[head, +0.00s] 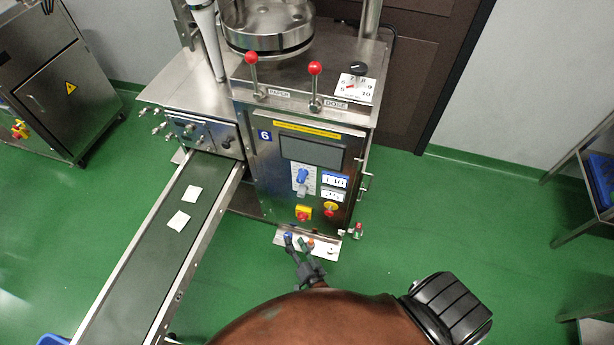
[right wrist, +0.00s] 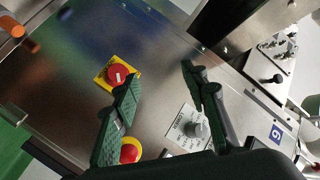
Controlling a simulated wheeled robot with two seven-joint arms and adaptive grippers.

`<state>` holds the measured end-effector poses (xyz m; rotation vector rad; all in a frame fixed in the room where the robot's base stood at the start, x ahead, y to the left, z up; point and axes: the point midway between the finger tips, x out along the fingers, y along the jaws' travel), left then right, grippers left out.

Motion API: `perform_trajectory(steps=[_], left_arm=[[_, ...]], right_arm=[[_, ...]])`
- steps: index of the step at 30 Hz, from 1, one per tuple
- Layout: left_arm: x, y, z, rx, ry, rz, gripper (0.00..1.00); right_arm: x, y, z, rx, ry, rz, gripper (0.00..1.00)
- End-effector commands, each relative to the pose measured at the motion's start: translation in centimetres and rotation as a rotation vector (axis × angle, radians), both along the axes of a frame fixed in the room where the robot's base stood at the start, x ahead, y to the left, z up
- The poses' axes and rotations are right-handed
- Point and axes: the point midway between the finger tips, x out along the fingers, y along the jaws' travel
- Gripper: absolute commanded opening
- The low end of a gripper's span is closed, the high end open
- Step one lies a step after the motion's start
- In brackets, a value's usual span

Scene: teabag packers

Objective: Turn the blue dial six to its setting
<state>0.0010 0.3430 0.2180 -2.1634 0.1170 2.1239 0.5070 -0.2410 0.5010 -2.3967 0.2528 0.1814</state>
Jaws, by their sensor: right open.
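The blue dial (head: 302,176) sits on a white scale plate on the front panel of the steel machine, below the dark screen. The blue label 6 (head: 264,135) is up and left of it. In the right wrist view the dial's knob (right wrist: 195,128) looks greyish and lies beside the right-hand finger, not between the fingertips. Its exact setting is too small to read. My right gripper (head: 300,248) is below the panel, apart from the dial. In its wrist view the gripper (right wrist: 160,73) has its fingers spread, with nothing between them. My left gripper is out of view.
A red stop button (head: 303,213) and a red-yellow switch (head: 330,209) are below the dial. A conveyor (head: 165,255) with two white teabags runs along the left. Green floor (head: 400,235) is free at right.

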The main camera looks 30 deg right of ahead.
Motion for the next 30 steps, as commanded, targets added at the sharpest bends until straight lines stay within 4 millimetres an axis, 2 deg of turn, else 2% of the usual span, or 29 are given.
perform_trajectory(steps=[1, 3, 6, 9, 12, 17, 30], left_arm=[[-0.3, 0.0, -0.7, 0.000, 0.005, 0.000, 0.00], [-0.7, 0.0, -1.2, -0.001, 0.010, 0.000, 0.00], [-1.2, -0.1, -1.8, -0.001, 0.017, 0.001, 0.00], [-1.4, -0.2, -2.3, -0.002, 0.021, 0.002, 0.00], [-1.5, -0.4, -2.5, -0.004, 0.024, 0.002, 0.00], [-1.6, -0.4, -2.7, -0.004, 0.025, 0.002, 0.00], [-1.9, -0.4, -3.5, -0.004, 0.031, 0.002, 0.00]], right_arm=[[3.4, -0.3, 5.1, 0.100, -0.151, -0.095, 0.40], [6.1, -1.5, 11.9, 0.271, -0.344, -0.252, 0.40], [7.3, -3.2, 18.4, 0.503, -0.537, -0.448, 0.40], [7.2, -3.9, 22.0, 0.698, -0.644, -0.596, 0.40], [6.8, -4.1, 23.6, 0.830, -0.689, -0.693, 0.40], [6.8, -4.4, 24.4, 0.915, -0.710, -0.756, 0.40], [10.7, -9.2, 24.3, 0.915, -0.710, -0.760, 0.40]])
